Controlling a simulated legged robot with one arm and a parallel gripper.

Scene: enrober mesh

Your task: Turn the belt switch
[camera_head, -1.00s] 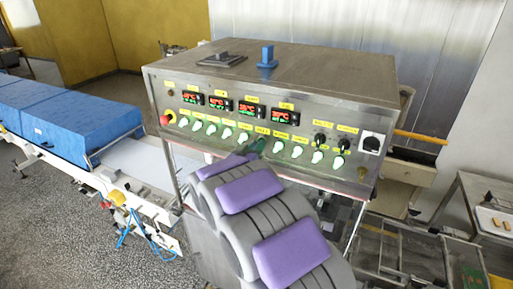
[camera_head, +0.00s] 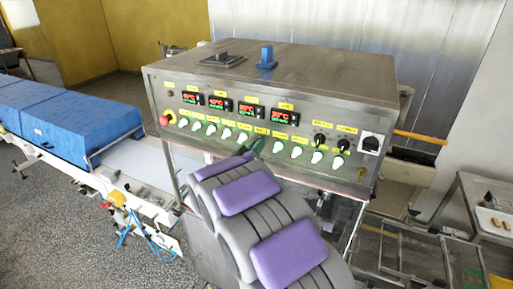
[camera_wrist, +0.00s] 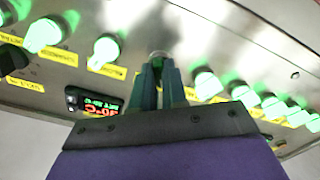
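The control panel (camera_head: 160,98) of a steel machine carries a row of green-lit switches, such as this one (camera_head: 243,137). My gripper (camera_head: 256,147) reaches the middle of that row, its dark green fingers partly hidden by my wrist. Lit switches stand apart on either side, one to the left (camera_wrist: 106,49) and one to the right (camera_wrist: 207,83). The labels are too small to read.
A red emergency button (camera_head: 166,118) is at the panel's left end. Two black knobs (camera_head: 319,139) and a square rotary switch (camera_head: 370,144) are at the right. Temperature displays (camera_head: 238,108) sit above the row. A conveyor with blue covers (camera_head: 80,125) stands left.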

